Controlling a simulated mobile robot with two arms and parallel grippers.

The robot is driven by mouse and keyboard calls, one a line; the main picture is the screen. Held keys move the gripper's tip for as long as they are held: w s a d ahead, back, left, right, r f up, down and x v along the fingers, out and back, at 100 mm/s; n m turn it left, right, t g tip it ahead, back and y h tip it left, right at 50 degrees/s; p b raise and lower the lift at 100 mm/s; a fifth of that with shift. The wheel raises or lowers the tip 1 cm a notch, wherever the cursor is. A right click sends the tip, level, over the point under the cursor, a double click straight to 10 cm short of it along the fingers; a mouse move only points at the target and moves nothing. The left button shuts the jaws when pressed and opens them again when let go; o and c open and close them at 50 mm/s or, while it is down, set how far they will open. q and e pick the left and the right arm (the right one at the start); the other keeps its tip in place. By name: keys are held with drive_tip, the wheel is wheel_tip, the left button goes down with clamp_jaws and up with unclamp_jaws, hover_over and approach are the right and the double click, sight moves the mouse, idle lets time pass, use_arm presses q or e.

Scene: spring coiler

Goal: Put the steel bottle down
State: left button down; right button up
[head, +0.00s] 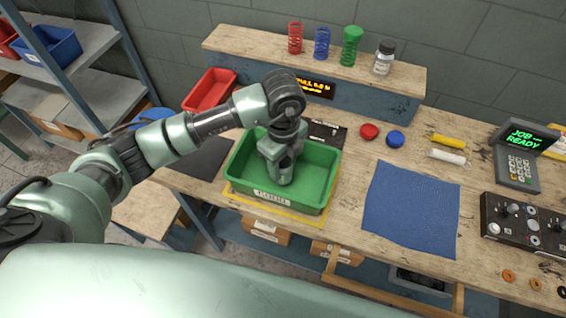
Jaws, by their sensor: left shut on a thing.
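My left gripper (284,178) points down inside the green tray (240,165), in the middle of the head view. It is shut on a grey metallic thing, which I take to be the steel bottle (286,174). The gripper and wrist hide most of the bottle. I cannot tell whether its base touches the tray floor. The tray stands within a yellow outline on the wooden workbench (350,160). My right gripper is not in view.
A raised shelf (270,45) behind holds red, blue and green springs and a black-capped jar (384,58). A red bin (210,90) stands left of it. A blue cloth (411,210) lies right of the tray. A control box (525,225) and display terminal (522,150) stand farther right.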

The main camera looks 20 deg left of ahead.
use_arm(q)
drive_tip(key=shift+f, duration=0.35)
drive_tip(key=shift+f, duration=0.15)
drive_tip(key=c, duration=0.7)
unclamp_jaws()
